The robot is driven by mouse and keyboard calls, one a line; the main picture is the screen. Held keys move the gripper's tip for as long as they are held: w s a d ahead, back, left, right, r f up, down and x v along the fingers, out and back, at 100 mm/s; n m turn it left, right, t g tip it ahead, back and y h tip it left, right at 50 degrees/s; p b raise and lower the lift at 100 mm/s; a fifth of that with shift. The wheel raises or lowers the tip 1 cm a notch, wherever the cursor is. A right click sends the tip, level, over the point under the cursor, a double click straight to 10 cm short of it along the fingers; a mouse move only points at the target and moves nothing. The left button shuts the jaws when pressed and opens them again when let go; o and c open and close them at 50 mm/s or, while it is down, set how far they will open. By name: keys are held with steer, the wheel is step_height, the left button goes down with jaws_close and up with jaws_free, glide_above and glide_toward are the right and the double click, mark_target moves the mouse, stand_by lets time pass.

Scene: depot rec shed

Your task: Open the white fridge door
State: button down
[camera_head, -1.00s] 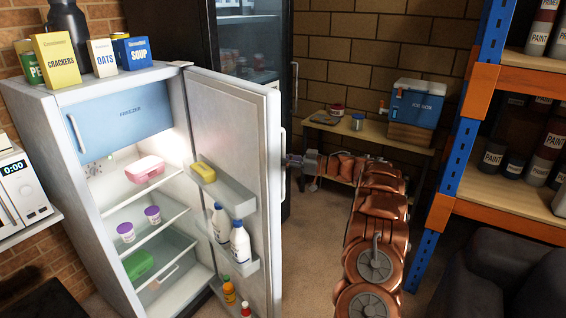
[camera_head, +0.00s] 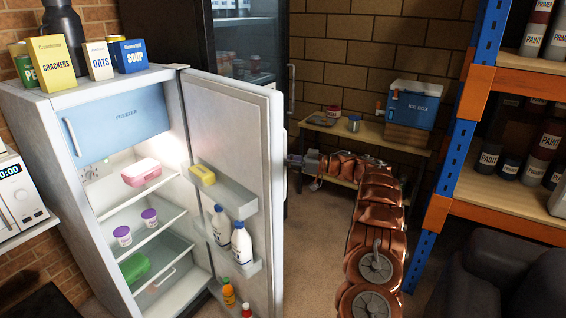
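The white fridge (camera_head: 40,150) stands at the left with its door (camera_head: 232,130) swung wide open to the right, the inner side facing me. The lit inside shows shelves with a pink container, purple-lidded tubs and a green box. The door shelves hold bottles and a yellow item. The door's handle (camera_head: 285,165) shows only as a thin edge on its far side. My gripper (camera_head: 292,161) is at the outer side of the door, by the handle. It is small and partly hidden, so I cannot tell whether its fingers hold the handle.
A dark glass-fronted cabinet (camera_head: 245,45) stands behind the door. A low wooden bench (camera_head: 345,128) with a blue ice box (camera_head: 411,104) is at the back wall. A blue and orange shelf rack (camera_head: 455,150) stands right of my arm. Boxes and cans stand on the fridge.

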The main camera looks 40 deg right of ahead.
steer(key=c, duration=1.3)
jaws_free()
steer(key=shift+s, duration=0.15)
steer(key=shift+o, duration=1)
steer(key=shift+d, duration=0.1)
steer(key=v, duration=1.1)
steer(key=shift+s+d, duration=0.2)
steer(key=shift+s, duration=0.1)
